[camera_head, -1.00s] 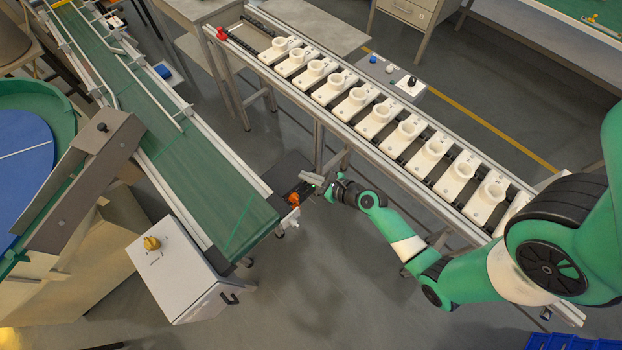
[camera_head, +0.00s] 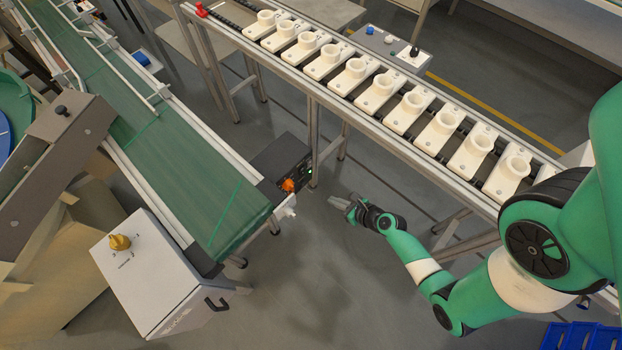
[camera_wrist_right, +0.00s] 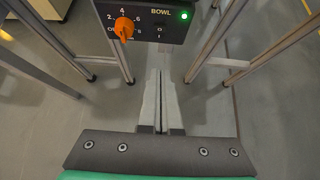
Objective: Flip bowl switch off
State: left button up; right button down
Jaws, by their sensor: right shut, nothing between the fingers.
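The bowl control box (camera_head: 272,158) is a dark box between the green conveyor's end and the carrier rail. Its front carries an orange knob (camera_head: 288,185) and a lit green lamp (camera_head: 309,171). In the right wrist view the label BOWL, the orange knob (camera_wrist_right: 124,28) and the glowing green lamp (camera_wrist_right: 184,16) show at the top. The small dark bowl switch (camera_wrist_right: 160,25) sits between them under the label; its position is too small to tell. My right gripper (camera_head: 334,201) is shut and empty, apart from the box, pointing toward it. My left gripper is out of view.
A green conveyor (camera_head: 175,165) lies left of the box. A rail (camera_head: 395,145) with several white socket carriers runs behind my right arm. A white cabinet (camera_head: 150,275) with a yellow knob stands at front left. Metal legs (camera_wrist_right: 216,40) flank the box. Floor between is open.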

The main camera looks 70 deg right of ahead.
aim_at(304, 184)
jog(key=w+d+f+b, duration=0.1)
jog(key=w, duration=0.2)
jog(key=w+d+f+b, duration=0.1)
jog(key=w+f+b, duration=0.1)
jog(key=w, duration=0.1)
jog(key=w+d+f+b, duration=0.2)
jog(key=w, duration=0.2)
jog(key=shift+w+d, duration=0.1)
jog(key=shift+r, duration=0.1)
